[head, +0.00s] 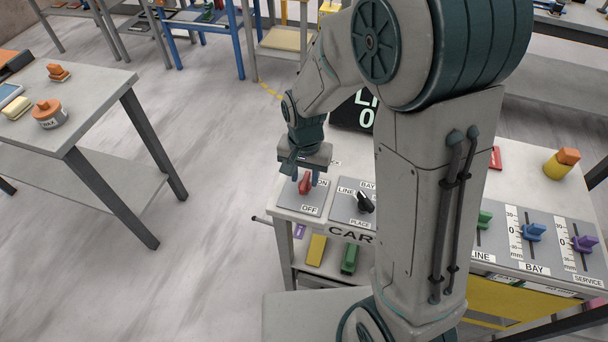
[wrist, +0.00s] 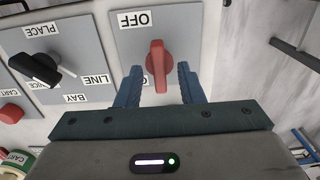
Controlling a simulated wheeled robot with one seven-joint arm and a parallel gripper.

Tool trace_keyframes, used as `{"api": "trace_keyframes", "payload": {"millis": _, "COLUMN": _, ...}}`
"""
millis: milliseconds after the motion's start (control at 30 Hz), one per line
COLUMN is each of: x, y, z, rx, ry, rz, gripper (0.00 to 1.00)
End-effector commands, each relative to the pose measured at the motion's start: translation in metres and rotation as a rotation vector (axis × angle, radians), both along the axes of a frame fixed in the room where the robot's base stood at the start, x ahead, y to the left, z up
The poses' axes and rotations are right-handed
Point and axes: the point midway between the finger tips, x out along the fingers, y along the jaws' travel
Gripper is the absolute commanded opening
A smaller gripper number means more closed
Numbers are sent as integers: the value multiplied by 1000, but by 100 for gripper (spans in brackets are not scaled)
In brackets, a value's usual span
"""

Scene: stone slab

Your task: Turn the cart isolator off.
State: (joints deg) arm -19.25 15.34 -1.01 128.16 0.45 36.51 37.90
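The cart isolator is a red rotary knob (head: 305,185) on a grey plate marked ON and OFF, at the left end of the cart top. In the wrist view the red knob (wrist: 157,62) lies between my fingers, its bar running roughly along them. The OFF label (wrist: 134,20) is clear beyond it; the other label is mostly hidden by the left finger. My gripper (head: 305,174) is open above the plate, one blue finger on each side of the knob. In the wrist view my gripper (wrist: 160,78) shows gaps beside the knob.
A black selector knob (head: 364,202) with LINE, BAY and PLACE labels sits just right of the isolator. Green, blue (head: 534,232) and purple (head: 583,243) sliders are farther right. A grey table (head: 95,92) stands to the left, with open floor between.

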Motion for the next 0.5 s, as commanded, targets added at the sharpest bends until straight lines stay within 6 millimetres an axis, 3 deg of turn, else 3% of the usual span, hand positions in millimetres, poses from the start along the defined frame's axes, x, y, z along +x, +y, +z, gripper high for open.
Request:
{"api": "trace_keyframes", "payload": {"millis": 400, "x": 0, "y": 0, "z": -9, "rx": 0, "ry": 0, "rz": 0, "gripper": 35}}
{"api": "trace_keyframes", "payload": {"millis": 433, "x": 0, "y": 0, "z": -9, "rx": 0, "ry": 0, "rz": 0, "gripper": 32}}
{"api": "trace_keyframes", "payload": {"millis": 500, "x": 0, "y": 0, "z": -9, "rx": 0, "ry": 0, "rz": 0, "gripper": 12}}
